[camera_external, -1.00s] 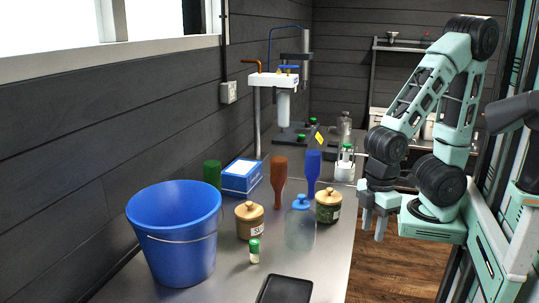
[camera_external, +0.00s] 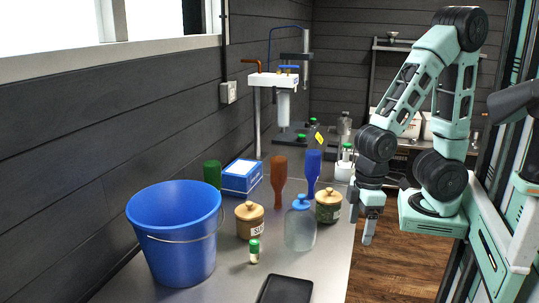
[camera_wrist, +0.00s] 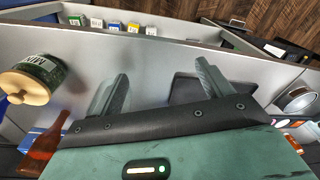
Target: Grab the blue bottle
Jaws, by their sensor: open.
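I cannot clearly make out the blue bottle there.
The brown bottle (camera_external: 279,182) stands left of the blue one. A blue bucket (camera_external: 175,240) and dark tray (camera_external: 285,290) are in the foreground.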

